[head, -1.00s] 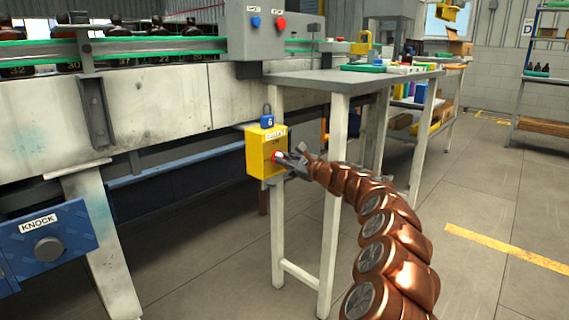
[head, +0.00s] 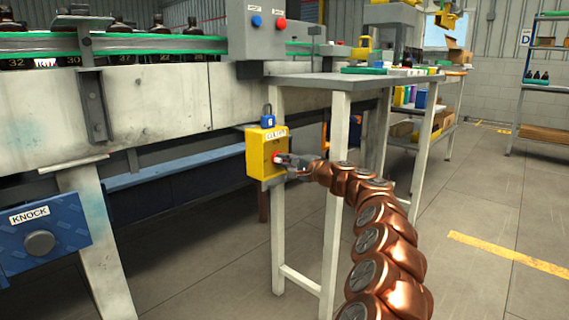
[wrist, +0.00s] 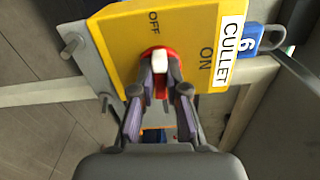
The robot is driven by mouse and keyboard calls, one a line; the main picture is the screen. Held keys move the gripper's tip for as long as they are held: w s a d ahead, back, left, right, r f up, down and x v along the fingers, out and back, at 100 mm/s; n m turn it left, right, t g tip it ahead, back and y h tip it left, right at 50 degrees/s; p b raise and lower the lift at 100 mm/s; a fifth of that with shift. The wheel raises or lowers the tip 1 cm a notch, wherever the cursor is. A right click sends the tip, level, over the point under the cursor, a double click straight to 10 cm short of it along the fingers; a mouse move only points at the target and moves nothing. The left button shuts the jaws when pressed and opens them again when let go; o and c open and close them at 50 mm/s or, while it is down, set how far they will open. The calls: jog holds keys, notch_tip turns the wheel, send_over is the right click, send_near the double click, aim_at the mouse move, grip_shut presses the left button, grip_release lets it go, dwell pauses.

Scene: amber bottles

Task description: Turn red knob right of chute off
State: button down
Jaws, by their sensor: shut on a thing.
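My gripper (wrist: 161,88) is shut on the knob, one finger on each side. In the head view the gripper (head: 285,160) meets the box's face and mostly hides the knob. No chute is clearly visible.
A blue padlock (head: 267,122) marked 6 hangs at the box's top. A grey table (head: 340,81) stands above and right of my arm, its white leg (head: 336,210) close behind the arm. A blue KNOCK panel (head: 75,235) is at left. The right floor is clear.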

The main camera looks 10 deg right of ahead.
jog(key=shift+n, duration=0.6)
jog(key=c, duration=1.2)
grip_release()
jog(key=shift+v, duration=6.05)
